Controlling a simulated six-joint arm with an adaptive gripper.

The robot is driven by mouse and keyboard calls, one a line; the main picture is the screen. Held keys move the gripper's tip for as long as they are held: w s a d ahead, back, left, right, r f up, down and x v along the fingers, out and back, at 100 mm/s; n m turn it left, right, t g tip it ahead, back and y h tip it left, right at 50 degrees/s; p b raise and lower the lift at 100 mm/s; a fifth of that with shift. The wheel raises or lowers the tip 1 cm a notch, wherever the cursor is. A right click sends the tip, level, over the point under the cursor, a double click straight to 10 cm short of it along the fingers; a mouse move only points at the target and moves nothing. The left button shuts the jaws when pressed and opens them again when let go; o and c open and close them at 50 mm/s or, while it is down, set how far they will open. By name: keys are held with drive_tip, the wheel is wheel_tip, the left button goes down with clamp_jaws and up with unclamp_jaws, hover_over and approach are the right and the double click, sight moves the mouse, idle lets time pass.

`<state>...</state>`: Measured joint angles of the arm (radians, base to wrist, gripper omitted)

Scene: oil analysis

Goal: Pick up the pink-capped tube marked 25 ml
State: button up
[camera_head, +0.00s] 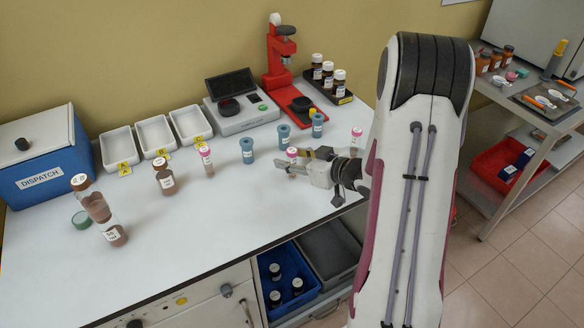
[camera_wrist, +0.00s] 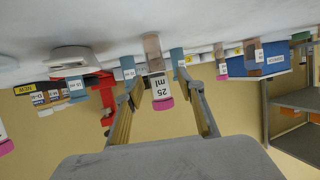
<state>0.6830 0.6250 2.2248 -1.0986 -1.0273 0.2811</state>
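The pink-capped tube marked 25 ml (camera_wrist: 158,77) stands on the bench and appears upside down in the wrist view, its label readable. In the head view a pink-capped tube (camera_head: 292,153) stands at my gripper (camera_head: 296,162), partly hidden by a finger. My gripper is open; in the wrist view its fingers (camera_wrist: 162,92) lie to either side of the tube, with gaps on both sides. Two other pink-capped tubes stand on the bench, one to the left (camera_head: 207,161) and one to the right (camera_head: 356,138); their marks are too small to read in the head view.
Blue-grey tubes (camera_head: 247,151) stand close behind and left of my gripper. White trays (camera_head: 118,147), a scale (camera_head: 243,117) and a red stand (camera_head: 280,60) line the back.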

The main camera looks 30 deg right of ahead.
clamp_jaws()
drive_tip(key=shift+r, duration=0.15)
drive_tip(key=shift+r, duration=4.85)
